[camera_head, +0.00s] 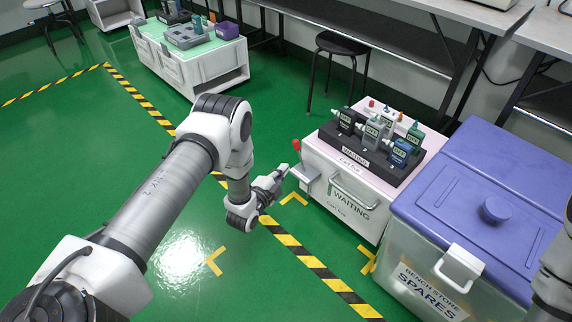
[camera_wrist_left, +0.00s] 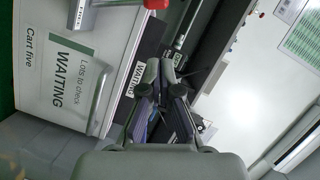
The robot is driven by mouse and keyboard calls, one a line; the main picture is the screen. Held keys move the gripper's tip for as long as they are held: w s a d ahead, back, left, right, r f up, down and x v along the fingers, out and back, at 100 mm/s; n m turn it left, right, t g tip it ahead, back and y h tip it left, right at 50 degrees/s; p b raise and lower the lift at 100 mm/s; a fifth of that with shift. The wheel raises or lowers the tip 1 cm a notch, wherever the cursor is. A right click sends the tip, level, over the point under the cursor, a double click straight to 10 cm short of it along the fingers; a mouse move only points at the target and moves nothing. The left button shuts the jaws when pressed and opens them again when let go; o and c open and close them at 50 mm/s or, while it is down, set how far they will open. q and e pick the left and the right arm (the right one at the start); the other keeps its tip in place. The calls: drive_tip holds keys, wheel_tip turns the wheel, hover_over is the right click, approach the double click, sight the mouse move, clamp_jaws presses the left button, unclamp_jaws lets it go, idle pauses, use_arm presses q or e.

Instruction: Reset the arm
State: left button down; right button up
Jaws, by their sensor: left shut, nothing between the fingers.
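My left arm reaches in from the left over the green floor. Its left gripper (camera_head: 284,171) is shut and empty, close to the near left corner of the white cart (camera_head: 340,190) labelled WAITING. In the left wrist view the two fingers (camera_wrist_left: 160,66) meet at their tips, with the cart's front and its dark tray beyond them.
A clear bin with a blue lid (camera_head: 460,180), labelled SPARES, stands right of the cart. A red-tipped lever (camera_head: 296,146) sits at the cart's left side. A black stool (camera_head: 340,44) and another cart (camera_head: 195,68) stand behind. The green floor at left is free.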

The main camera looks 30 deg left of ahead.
use_arm(q)
drive_tip(key=s+d+f+n+g, duration=0.3)
drive_tip(key=s+g, duration=0.2)
drive_tip(key=s, duration=0.4)
drive_tip(key=s+d+f+n+g, duration=0.3)
drive_tip(key=s+g, duration=0.1)
drive_tip(key=s, duration=0.6)
drive_tip(key=s+n+g, duration=0.8)
drive_tip(key=s+n, duration=0.1)
drive_tip(key=s, duration=1.1)
wheel_tip(320, 180, up, 34)
drive_tip(key=p, duration=3.4)
drive_tip(key=shift+w+a+f+y, duration=0.25)
drive_tip(key=shift+w+a+y, duration=0.1)
drive_tip(key=shift+y, duration=0.05)
